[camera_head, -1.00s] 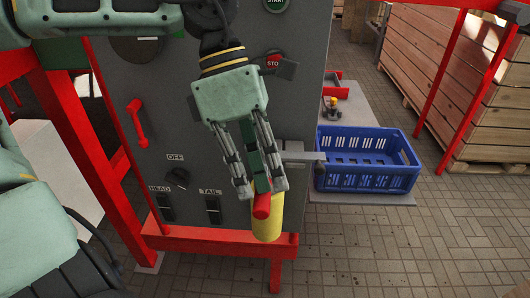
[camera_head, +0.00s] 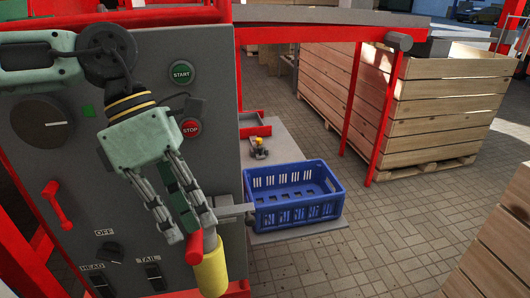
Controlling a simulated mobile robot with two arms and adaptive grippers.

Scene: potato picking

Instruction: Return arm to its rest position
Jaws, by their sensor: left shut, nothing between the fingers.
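My left arm (camera_head: 40,55) comes in from the upper left and hangs in front of the grey control panel (camera_head: 215,165). My left gripper (camera_head: 190,224) points down and slightly right, with its fingers shut and empty. Its fingertips appear just above a red bar (camera_head: 195,248) with a yellow cylinder (camera_head: 212,272) beside it; I cannot tell whether they touch. My right gripper is not in view.
Wooden boxes (camera_head: 430,110) stand behind. Tiled floor (camera_head: 400,225) is open at right.

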